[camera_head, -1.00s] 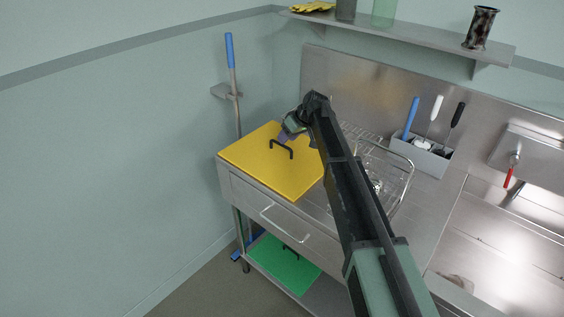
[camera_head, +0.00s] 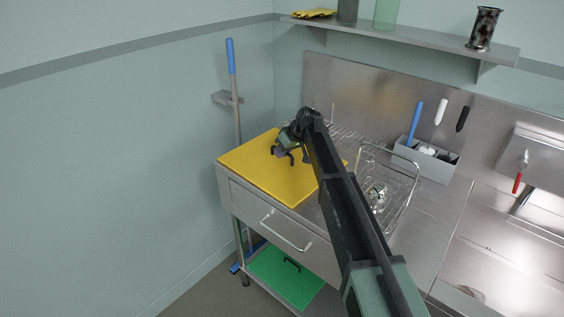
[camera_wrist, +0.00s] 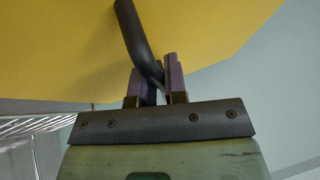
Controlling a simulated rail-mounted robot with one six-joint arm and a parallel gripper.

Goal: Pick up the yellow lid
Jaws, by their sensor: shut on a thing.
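The yellow lid (camera_head: 262,178) is a flat square plate with a black bar handle, at the left end of the steel counter. My gripper (camera_head: 284,152) is at the handle in the head view. In the wrist view my gripper (camera_wrist: 160,82) is shut on the black handle (camera_wrist: 140,42), one finger on each side of it. The yellow lid (camera_wrist: 60,50) fills the top of the wrist view. The head view does not clearly show whether the lid touches the counter. My arm hides part of the lid's right side.
A wire rack (camera_head: 400,190) stands right of my arm, with a grey utensil box (camera_head: 428,160) behind it. A blue-handled pole (camera_head: 233,90) leans at the wall behind the lid. A green lid (camera_head: 285,276) lies on the lower shelf. A wall shelf (camera_head: 420,42) hangs above.

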